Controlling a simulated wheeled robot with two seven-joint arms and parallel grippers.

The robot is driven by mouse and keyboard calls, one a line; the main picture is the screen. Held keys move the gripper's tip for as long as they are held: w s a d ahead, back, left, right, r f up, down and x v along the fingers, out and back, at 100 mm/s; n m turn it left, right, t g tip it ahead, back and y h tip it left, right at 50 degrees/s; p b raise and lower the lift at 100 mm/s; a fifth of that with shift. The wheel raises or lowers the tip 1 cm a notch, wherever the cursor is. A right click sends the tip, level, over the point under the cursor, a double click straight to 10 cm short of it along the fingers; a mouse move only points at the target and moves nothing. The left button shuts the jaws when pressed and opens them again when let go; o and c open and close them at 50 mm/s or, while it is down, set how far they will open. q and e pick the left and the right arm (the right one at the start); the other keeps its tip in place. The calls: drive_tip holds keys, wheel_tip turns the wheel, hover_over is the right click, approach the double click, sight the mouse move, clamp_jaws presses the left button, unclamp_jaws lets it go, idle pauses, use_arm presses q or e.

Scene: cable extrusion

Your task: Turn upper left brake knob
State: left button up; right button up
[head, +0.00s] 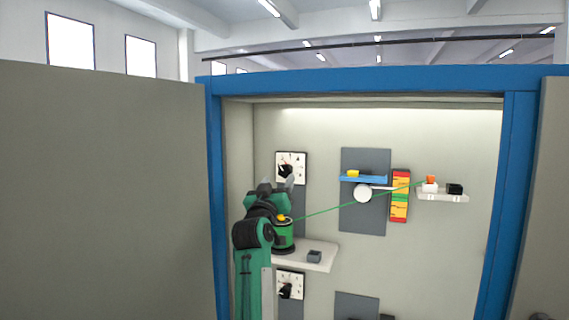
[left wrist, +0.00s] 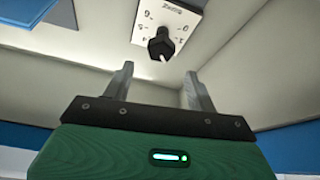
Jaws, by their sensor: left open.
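The upper left brake knob (head: 286,170) is black and sits on a white dial plate (head: 298,160) on the cabinet's back wall. In the left wrist view the knob (left wrist: 161,44) shows with a white pointer mark, below printed marks on its plate (left wrist: 176,22). My left gripper (head: 283,182) is just below and in front of the dial in the head view. In the left wrist view its two grey fingers (left wrist: 157,84) are apart and empty, with the knob beyond their tips, not between them. My right gripper is out of view.
A green spool (head: 283,238) stands on a white shelf (head: 322,262) beside my arm. A green cable (head: 330,208) runs from it past a white wheel (head: 362,193). A lower dial (head: 298,280) is below. Blue cabinet posts (head: 513,180) and open doors (head: 100,190) flank the opening.

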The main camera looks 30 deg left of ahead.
sight(284, 169)
use_arm(q)
drive_tip(key=p+x, duration=0.2)
drive_tip(key=x, duration=0.5)
drive_tip(key=shift+p, duration=0.3)
drive_tip(key=shift+w+a+r, duration=0.1)
drive_tip(key=shift+w+a, duration=0.05)
drive_tip(key=shift+w, duration=0.45)
drive_tip(key=c, duration=0.9)
